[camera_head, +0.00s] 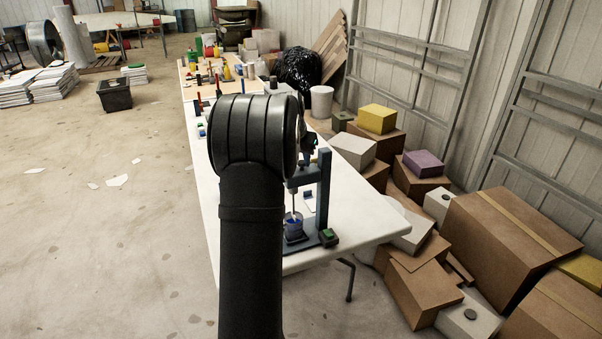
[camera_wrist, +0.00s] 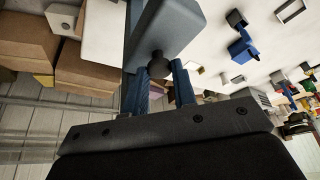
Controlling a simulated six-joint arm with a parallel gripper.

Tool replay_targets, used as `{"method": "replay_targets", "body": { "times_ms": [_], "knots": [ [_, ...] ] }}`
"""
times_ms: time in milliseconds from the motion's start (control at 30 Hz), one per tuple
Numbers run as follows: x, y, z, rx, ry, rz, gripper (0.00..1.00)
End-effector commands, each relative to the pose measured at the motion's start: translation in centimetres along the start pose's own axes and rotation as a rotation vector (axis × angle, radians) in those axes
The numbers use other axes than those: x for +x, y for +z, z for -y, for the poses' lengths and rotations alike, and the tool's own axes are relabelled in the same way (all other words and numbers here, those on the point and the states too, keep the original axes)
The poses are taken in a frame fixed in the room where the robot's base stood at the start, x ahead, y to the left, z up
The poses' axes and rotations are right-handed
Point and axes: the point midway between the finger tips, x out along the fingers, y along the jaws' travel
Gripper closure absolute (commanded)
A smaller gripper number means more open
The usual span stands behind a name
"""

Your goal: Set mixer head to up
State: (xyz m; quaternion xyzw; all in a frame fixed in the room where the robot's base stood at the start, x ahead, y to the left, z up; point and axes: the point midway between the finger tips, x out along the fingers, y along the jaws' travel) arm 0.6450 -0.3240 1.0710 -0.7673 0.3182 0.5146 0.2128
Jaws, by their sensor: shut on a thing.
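The mixer is a dark blue stand with an upright column (camera_head: 323,188) near the front right of the white table (camera_head: 350,243). Its head (camera_head: 304,178) juts left from the column, partly hidden by my arm. A thin shaft runs down from it toward a cup with blue contents (camera_head: 293,228) on the base. In the wrist view, the grey-blue mixer head (camera_wrist: 170,28) fills the top middle, with a dark round knob (camera_wrist: 158,66) on it. My gripper (camera_wrist: 161,74) has its two blue fingers shut on the knob. In the head view, my arm mostly hides the gripper.
A small green-topped box (camera_head: 329,237) sits at the mixer base's front right corner. Small parts and bottles (camera_head: 226,72) stand farther back on the tables. Cardboard boxes (camera_head: 511,243) crowd the floor right of the table. Open floor lies to the left.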

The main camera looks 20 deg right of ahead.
Motion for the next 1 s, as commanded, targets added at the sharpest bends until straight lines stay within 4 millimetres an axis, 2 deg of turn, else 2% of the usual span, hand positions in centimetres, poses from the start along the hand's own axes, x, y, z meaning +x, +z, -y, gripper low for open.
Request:
{"method": "replay_targets", "body": {
  "times_ms": [33, 200, 533, 567, 633, 1000],
  "knots": [
    [-1.5, -0.8, 0.0, 0.001, -0.003, -0.011, 1.00],
    [-3.6, -1.6, 0.0, 0.001, -0.003, -0.009, 1.00],
    [-4.1, -1.8, 0.0, 0.001, -0.004, -0.012, 1.00],
    [-4.1, -1.8, 0.0, 0.001, -0.004, -0.013, 0.69],
    [-4.0, -1.8, 0.0, 0.001, -0.004, -0.011, 0.55],
    [-4.1, -1.6, 0.0, 0.000, -0.002, -0.006, 0.54]
  ]
}}
